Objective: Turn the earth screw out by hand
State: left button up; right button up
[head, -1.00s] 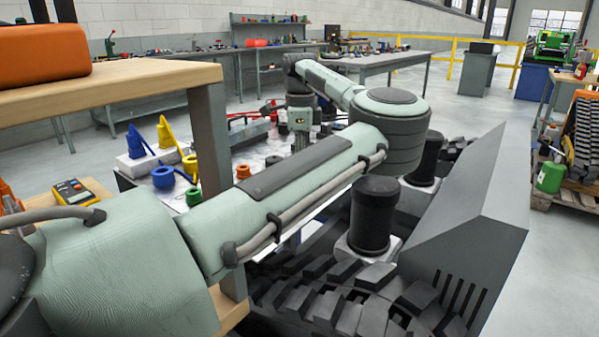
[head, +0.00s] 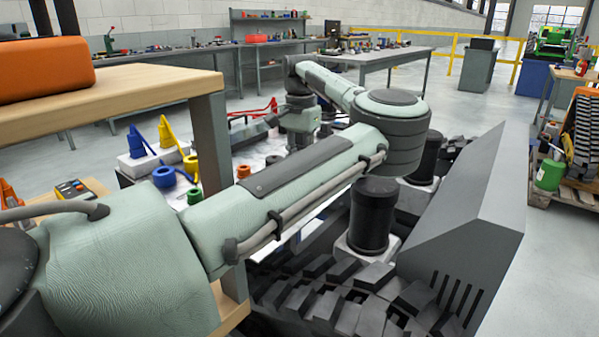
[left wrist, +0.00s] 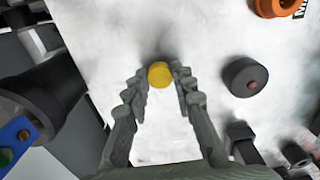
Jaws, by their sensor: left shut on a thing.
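The earth screw shows in the left wrist view as a round yellow head (left wrist: 160,75) on a white, worn surface (left wrist: 110,40). My left gripper (left wrist: 161,78) is shut on it, with a ridged finger on each side of the yellow head. Its thread is hidden below the head. In the head view my left arm reaches across, and its wrist hangs over the carrier's top. The fingers and the screw are hidden there. My right gripper is in neither view.
A black round part with a red centre (left wrist: 246,77) stands right of the screw, and a thick black cylinder (left wrist: 48,95) to the left. In the head view, black posts (head: 370,215), tracks (head: 340,290) and a grey sloped housing (head: 455,215) lie beside my arm.

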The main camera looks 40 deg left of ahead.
pick_arm(q)
jog(key=n, duration=0.3)
jog(key=shift+n, duration=0.3)
jog(key=n, duration=0.4)
jog(key=o, duration=0.9)
jog(key=shift+o, duration=0.2)
